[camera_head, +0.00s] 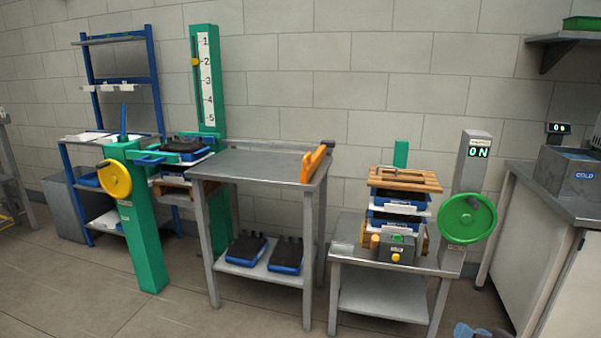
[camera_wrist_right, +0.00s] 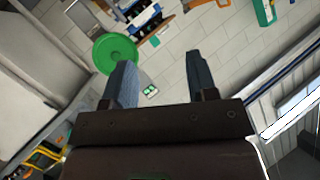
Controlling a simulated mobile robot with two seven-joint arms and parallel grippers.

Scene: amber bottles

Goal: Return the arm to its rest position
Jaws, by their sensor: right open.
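My right gripper (camera_head: 470,331) shows only as a small blue-grey part at the bottom edge of the head view, right of the low metal table. In the right wrist view, its two dark fingers (camera_wrist_right: 162,75) are spread apart with nothing between them. The gripper is open and empty, apart from any object. The rest of my right arm is out of the head view. My left gripper is not in view.
A green handwheel (camera_head: 467,218) stands by the low metal table (camera_head: 385,298), which bears stacked trays (camera_head: 398,200). It also shows in the wrist view (camera_wrist_right: 115,54). A taller table (camera_head: 262,165) stands mid-view; a counter (camera_head: 560,200) is at right. Front floor (camera_head: 180,315) is clear.

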